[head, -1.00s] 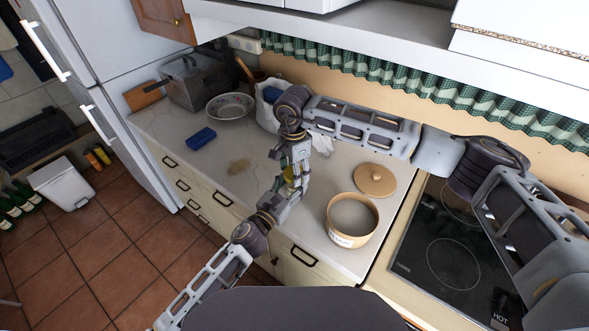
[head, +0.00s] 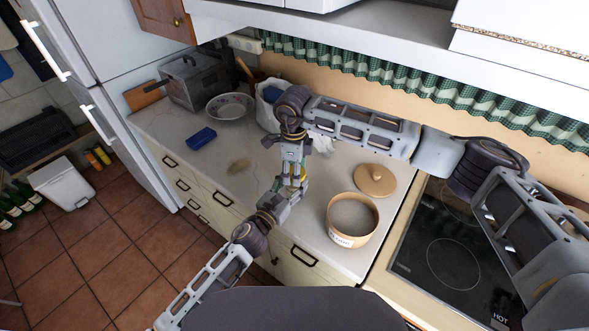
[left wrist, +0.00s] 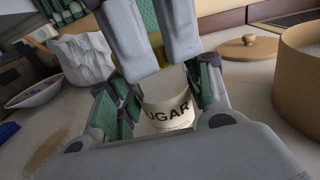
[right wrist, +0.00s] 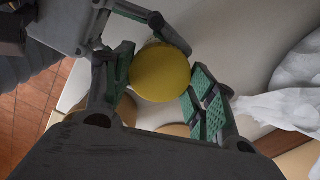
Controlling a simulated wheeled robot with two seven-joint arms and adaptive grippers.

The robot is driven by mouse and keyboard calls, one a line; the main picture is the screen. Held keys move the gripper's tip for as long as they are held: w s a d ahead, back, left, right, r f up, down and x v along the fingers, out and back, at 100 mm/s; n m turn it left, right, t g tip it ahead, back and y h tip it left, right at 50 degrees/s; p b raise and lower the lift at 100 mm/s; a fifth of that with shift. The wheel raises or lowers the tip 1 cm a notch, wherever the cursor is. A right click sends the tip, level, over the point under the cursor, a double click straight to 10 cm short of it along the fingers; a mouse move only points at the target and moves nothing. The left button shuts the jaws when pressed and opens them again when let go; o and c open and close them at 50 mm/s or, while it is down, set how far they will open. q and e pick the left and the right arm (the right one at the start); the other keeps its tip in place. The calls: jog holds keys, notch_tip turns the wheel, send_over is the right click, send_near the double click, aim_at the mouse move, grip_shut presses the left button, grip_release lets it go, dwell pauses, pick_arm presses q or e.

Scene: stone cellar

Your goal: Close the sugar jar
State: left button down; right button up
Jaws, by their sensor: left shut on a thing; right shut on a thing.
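The sugar jar (left wrist: 167,108) is pale, with dark lettering that reads "UGAR" in the left wrist view. My left gripper (head: 292,187) is shut on its sides and holds it over the counter. A round yellow lid (right wrist: 161,73) sits between the fingers of my right gripper (head: 297,163), which is shut on it. In the left wrist view the lid (left wrist: 143,70) is directly above the jar, partly behind my right fingers. I cannot tell whether it is fully seated. In the head view the grippers hide most of the jar.
A tan tub (head: 352,222) stands open on the counter at the right, with a round wooden lid (head: 375,181) behind it. The dark hob (head: 440,250) is further right. A blue sponge (head: 201,138), a bowl (head: 230,107) and a metal box (head: 193,85) are at the left.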

pick_arm(q)
jog(key=shift+r, duration=0.1)
pick_arm(e)
jog(key=m, duration=0.4)
jog(key=shift+m, duration=0.3)
jog(key=o, duration=1.2)
jog(key=shift+s+a+r, duration=0.1)
jog(key=shift+r, duration=5.85)
pick_arm(q)
jog(key=c, duration=0.6)
grip_release()
jog(key=shift+o, duration=0.2)
jog(key=shift+s, duration=0.1)
